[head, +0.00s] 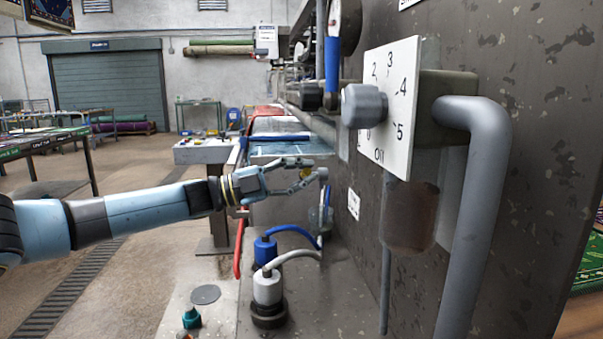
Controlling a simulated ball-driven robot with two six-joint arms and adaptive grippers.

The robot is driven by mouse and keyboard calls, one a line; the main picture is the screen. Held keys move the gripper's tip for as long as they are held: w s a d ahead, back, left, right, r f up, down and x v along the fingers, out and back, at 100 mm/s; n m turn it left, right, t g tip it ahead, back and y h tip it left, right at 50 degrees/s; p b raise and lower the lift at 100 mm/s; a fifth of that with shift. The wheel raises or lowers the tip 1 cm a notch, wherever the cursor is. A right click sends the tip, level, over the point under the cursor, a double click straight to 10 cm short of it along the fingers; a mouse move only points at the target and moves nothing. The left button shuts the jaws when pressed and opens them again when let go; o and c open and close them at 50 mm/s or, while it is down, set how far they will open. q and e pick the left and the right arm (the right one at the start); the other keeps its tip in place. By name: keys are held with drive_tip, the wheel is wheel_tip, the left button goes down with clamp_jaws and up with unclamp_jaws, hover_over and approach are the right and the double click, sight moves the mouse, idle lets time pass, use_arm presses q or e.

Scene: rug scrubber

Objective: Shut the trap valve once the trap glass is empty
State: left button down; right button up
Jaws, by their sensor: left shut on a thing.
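My left gripper (312,174) reaches in from the left and is shut on a small part at the machine's side, which looks like the trap valve handle; the fingers hide most of it. Just below it, a small clear, greyish vessel (327,212) stands against the machine panel and may be the trap glass. It is too small to tell whether it holds liquid. A larger brownish, see-through cylinder (410,218) hangs below the numbered dial plate (389,105). I cannot tell whether its brown is content or tint. My right gripper is not in view.
The dial has a grey knob (363,106). A thick grey pipe (478,190) bends down at the near right. Blue (265,250) and white (267,287) capped fittings with hoses stand below the gripper. A red hose (239,245) runs beside them. The floor at left is open.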

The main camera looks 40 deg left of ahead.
use_arm(q)
drive_tip(key=shift+s+d+f+m+g+h+b, duration=0.2)
drive_tip(key=shift+f+m+b, duration=0.3)
drive_tip(key=shift+m, duration=0.45)
drive_tip(key=shift+w+a+f+m+g+h+b, duration=0.15)
drive_tip(key=shift+f+m+h+b, duration=0.25)
drive_tip(key=shift+m, duration=0.5)
drive_tip(key=shift+s+d+f+m+g+h+b, duration=0.1)
drive_tip(key=shift+f+m+g+h+b, duration=0.1)
drive_tip(key=shift+f+m+b, duration=0.55)
drive_tip(key=shift+r+m, duration=0.25)
drive_tip(key=shift+m, duration=0.15)
drive_tip(key=c, duration=1.3)
unclamp_jaws()
drive_tip(key=shift+r, duration=0.1)
drive_tip(key=shift+o, duration=0.2)
drive_tip(key=v, duration=1.2)
drive_tip(key=shift+s, duration=0.15)
